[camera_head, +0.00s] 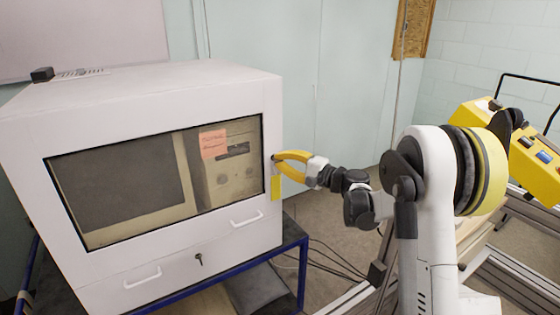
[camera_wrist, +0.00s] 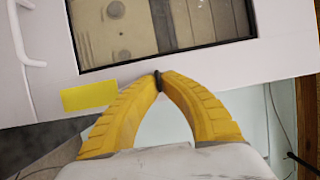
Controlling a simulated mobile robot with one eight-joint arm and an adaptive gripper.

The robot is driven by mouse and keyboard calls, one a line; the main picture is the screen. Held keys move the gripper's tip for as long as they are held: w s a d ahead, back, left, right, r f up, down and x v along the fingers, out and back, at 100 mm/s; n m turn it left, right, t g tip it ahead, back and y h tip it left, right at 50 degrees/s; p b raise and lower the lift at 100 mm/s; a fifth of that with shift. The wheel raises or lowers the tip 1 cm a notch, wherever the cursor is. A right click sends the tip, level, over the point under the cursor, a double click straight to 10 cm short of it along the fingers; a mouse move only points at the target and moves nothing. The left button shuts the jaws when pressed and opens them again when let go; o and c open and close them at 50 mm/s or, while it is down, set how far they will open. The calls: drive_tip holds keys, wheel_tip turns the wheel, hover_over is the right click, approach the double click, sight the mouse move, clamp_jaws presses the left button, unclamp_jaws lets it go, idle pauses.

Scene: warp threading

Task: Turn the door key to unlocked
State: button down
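The white cabinet (camera_head: 180,85) has a dark window in its front. My gripper (camera_head: 275,157) has yellow curved fingers and reaches the right edge of that front, beside the window. In the wrist view its fingertips (camera_wrist: 160,77) close on a small dark piece, the door key (camera_wrist: 158,84), mostly hidden by the tips. A yellow tag (camera_head: 276,187) hangs just below the fingertips; it also shows in the wrist view (camera_wrist: 90,95). Whether the tag is tied to the key is too small to tell. The key's turned angle cannot be read.
A second small dark key or lock (camera_head: 198,259) sits low on the cabinet front, between two white handles (camera_head: 247,218) (camera_head: 142,277). A blue stand (camera_head: 292,247) holds the cabinet. Cables lie on the floor to its right. A yellow device (camera_head: 535,160) stands far right.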

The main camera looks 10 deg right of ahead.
drive_tip(key=c, duration=1.6)
unclamp_jaws()
drive_tip(key=v, duration=0.7)
drive_tip(key=shift+s+d, duration=0.15)
